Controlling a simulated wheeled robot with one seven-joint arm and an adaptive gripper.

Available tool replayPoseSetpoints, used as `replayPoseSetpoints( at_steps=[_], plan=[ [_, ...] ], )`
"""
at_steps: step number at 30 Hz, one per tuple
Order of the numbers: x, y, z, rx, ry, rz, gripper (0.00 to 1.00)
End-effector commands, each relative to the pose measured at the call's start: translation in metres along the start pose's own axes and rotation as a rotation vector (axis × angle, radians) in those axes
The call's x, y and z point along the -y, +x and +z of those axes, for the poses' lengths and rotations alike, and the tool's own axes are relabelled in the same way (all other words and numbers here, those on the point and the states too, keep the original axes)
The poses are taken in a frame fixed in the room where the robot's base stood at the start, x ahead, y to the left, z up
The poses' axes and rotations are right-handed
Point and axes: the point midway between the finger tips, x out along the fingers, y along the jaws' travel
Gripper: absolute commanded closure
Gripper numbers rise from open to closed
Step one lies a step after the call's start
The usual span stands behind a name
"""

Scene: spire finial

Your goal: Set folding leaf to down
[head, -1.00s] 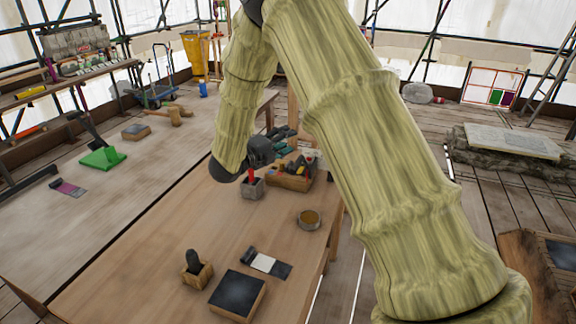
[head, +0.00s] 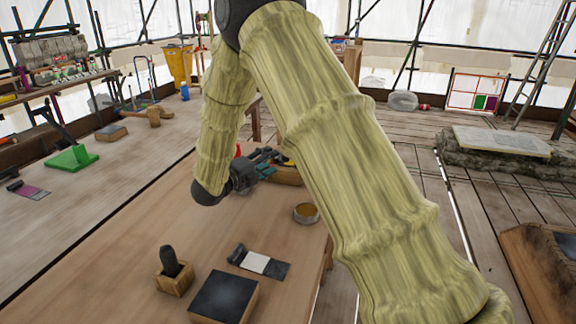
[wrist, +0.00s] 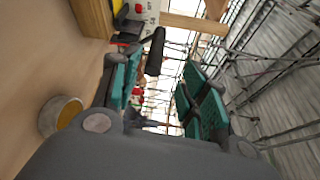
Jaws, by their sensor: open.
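The wooden workbench (head: 130,235) fills the lower left of the head view, with a long dark seam along its left side. I cannot clearly make out which part is the folding leaf or how it stands. My gripper (head: 248,176) is low over the far part of the bench, partly hidden by my own arm. In the wrist view my gripper (wrist: 163,90) has its two teal-padded fingers apart with nothing held between them. A black upright shape (wrist: 156,52) shows beyond the fingers.
On the bench are a round tin (head: 306,213), a dark block (head: 224,296), a wooden holder (head: 174,280), a black and white strip (head: 258,263) and a tool tray (head: 288,176). A green object (head: 71,159) and a mallet (head: 150,115) lie left of the seam.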

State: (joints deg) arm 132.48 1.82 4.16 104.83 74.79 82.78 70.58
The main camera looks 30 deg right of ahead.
Motion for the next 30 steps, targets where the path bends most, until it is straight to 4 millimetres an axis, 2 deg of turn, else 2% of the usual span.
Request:
replayPoseSetpoints(
  at_steps=[1,8,21,30],
  plan=[
    [-0.006,0.001,-0.001,0.0,0.001,0.0,0.56],
    [-0.006,0.011,-0.001,-0.001,0.001,0.0,0.56],
    [-0.005,0.078,-0.002,-0.002,0.001,-0.001,0.56],
    [-0.006,0.106,-0.002,-0.002,0.0,-0.001,0.56]
  ],
)
